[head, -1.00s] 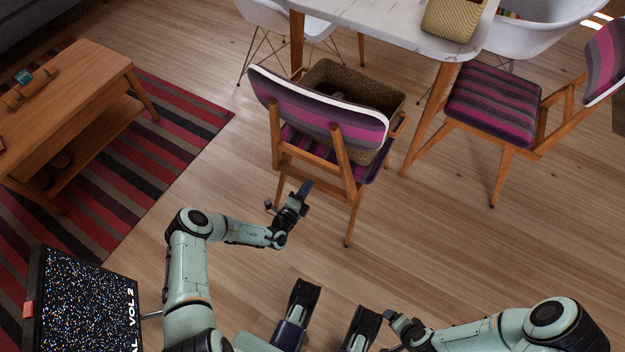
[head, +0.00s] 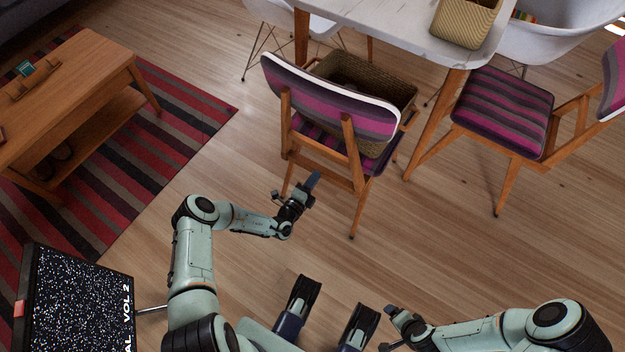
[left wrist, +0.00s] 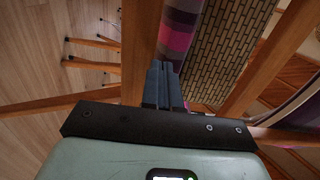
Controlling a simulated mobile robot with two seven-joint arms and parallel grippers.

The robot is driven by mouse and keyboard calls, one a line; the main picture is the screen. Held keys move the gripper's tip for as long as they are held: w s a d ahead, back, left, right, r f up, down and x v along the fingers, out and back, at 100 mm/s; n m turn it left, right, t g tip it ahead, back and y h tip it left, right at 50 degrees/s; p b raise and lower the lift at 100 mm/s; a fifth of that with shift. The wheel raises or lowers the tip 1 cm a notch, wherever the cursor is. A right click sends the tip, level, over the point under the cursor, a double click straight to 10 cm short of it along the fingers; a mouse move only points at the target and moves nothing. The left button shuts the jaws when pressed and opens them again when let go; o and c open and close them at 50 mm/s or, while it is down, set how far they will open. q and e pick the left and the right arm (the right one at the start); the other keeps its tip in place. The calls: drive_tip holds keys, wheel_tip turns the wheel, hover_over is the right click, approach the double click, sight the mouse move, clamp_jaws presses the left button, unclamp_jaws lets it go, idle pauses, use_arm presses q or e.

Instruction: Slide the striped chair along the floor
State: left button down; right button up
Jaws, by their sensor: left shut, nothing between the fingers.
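A striped chair (head: 335,105) with a pink, purple and grey back and wooden legs stands in the middle of the head view, its back towards me. Its striped back also shows in the left wrist view (left wrist: 178,35). A woven basket (head: 398,90) sits on its seat, partly hidden by the backrest. My left gripper (head: 313,182) is shut and empty, low behind the chair's back near its rear frame; whether it touches is unclear. Its fingers point at the chair in the left wrist view (left wrist: 162,85). My right gripper (head: 390,325) is low in front; its jaws are unclear.
A marble-topped table (head: 375,22) stands just beyond the chair. Another striped chair (head: 505,110) stands to the right, and white chairs (head: 560,40) are beyond. A wooden coffee table (head: 75,85) stands on a striped rug (head: 190,125) at left. Floor at right front is clear.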

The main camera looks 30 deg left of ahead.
use_arm(q)
drive_tip(key=s+p, duration=0.3)
drive_tip(key=s, duration=0.6)
drive_tip(key=shift+s+a, duration=0.25)
drive_tip(key=shift+s, duration=0.15)
use_arm(e)
drive_tip(key=v, duration=0.4)
drive_tip(key=shift+w+a+r, duration=0.3)
drive_tip(key=shift+a+r, duration=0.05)
